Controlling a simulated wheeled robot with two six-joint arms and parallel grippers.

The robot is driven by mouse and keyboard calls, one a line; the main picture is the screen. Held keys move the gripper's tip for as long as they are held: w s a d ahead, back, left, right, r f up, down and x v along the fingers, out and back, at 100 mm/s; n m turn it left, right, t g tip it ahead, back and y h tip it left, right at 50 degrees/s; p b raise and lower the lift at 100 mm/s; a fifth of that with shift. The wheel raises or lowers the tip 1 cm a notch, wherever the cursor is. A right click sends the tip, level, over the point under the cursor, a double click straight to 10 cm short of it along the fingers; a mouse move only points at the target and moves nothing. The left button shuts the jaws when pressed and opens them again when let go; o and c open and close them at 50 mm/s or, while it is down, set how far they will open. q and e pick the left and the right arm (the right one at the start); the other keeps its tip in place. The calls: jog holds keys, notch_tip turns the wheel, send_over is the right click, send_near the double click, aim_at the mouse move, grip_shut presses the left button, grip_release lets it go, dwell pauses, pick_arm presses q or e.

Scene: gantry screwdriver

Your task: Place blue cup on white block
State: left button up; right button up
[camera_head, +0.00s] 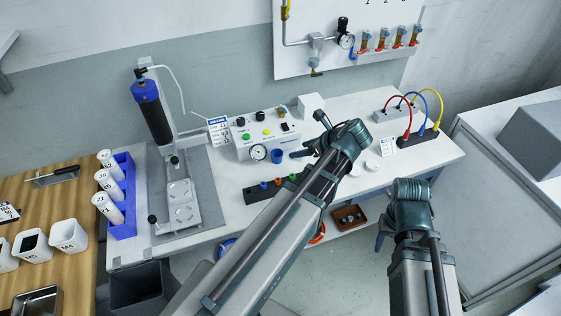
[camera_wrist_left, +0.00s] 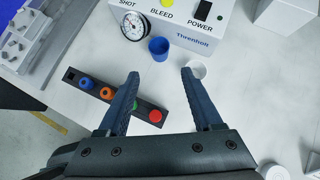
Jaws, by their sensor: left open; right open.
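The small blue cup (camera_head: 277,156) stands on the white table in front of the control box. It also shows in the left wrist view (camera_wrist_left: 158,48), just beyond and between the fingertips. The white block (camera_head: 311,105) sits at the back of the table, right of the box; part of it shows in the wrist view (camera_wrist_left: 276,12). My left gripper (camera_head: 309,137) is open and empty, with its fingers (camera_wrist_left: 160,74) spread either side of the cup's line and apart from it. My right gripper (camera_head: 383,235) is low at the table's front right, mostly hidden by its wrist.
The control box (camera_head: 267,133) stands behind the cup. A black strip with coloured knobs (camera_head: 262,190) lies in front. A small white round piece (camera_wrist_left: 197,70) is close to the right finger. A screwdriver stand (camera_head: 170,165) is left; a cabled socket block (camera_head: 418,142) is right.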

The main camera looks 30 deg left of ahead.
aim_at(280, 161)
pick_arm(q)
jog(key=b+x, duration=0.5)
jog(key=x, duration=0.2)
jog(key=shift+a+f+b, duration=0.15)
jog(key=shift+f+b, duration=0.15)
jog(key=shift+f, duration=0.1)
jog(key=shift+w+a+f, duration=0.15)
jog(key=shift+a+f, duration=0.05)
jog(key=shift+a, duration=0.2)
jog(key=b+x, duration=0.4)
jog(key=x, duration=0.1)
jog(key=shift+f, duration=0.2)
jog(key=shift+r, duration=0.1)
grip_shut()
jog(key=shift+r, duration=0.1)
